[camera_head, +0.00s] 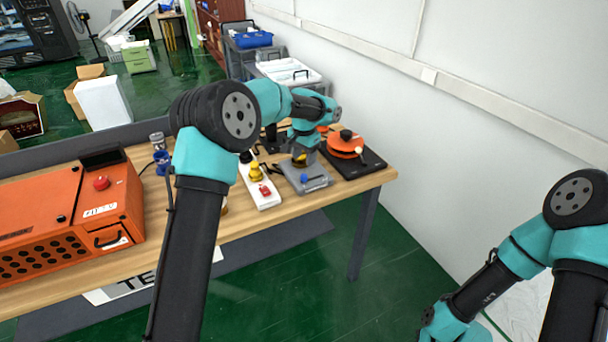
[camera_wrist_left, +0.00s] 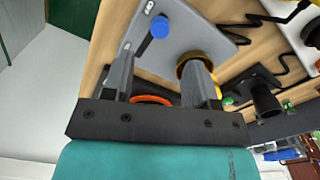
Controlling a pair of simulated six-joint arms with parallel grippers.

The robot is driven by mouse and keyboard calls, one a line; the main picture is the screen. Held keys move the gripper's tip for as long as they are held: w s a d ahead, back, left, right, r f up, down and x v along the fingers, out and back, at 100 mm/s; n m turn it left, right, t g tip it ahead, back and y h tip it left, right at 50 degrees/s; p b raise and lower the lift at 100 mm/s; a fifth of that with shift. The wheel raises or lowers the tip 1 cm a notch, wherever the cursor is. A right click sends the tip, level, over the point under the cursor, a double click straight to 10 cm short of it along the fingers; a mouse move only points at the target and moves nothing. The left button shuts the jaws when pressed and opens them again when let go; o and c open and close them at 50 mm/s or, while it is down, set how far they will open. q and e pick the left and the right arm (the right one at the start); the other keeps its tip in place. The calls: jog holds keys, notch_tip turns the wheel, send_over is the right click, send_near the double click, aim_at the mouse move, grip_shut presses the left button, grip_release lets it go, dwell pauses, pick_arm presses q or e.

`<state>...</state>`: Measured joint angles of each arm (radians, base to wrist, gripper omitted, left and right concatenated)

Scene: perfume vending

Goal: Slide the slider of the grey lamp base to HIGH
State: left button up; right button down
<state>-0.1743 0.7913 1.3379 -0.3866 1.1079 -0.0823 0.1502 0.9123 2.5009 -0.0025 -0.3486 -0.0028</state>
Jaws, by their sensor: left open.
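The grey lamp base (camera_head: 318,184) lies near the right end of the wooden table, and its grey plate also shows in the left wrist view (camera_wrist_left: 222,38). A blue knob (camera_head: 304,178) stands on the plate; in the left wrist view the blue knob (camera_wrist_left: 159,27) sits at the end of a dark slot or bar. A small white-marked part (camera_wrist_left: 149,7) is beside it. My left gripper (camera_wrist_left: 162,68) is open and empty, above the base, its fingers apart and the knob beyond them. A brassy round part (camera_wrist_left: 194,62) is partly behind one finger. My right gripper is out of frame; only its arm shows.
A white strip (camera_head: 262,192) with yellow and red controls lies left of the base. An orange round device (camera_head: 345,141) on a black board (camera_head: 362,163) stands to the right. A large orange machine (camera_head: 60,220) fills the table's left. Black cables lie behind the base.

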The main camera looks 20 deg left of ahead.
aim_at(304, 175)
pick_arm(q)
notch_tip(304, 175, down, 8)
jog(key=shift+r, duration=0.1)
jog(key=shift+c, duration=0.5)
grip_shut()
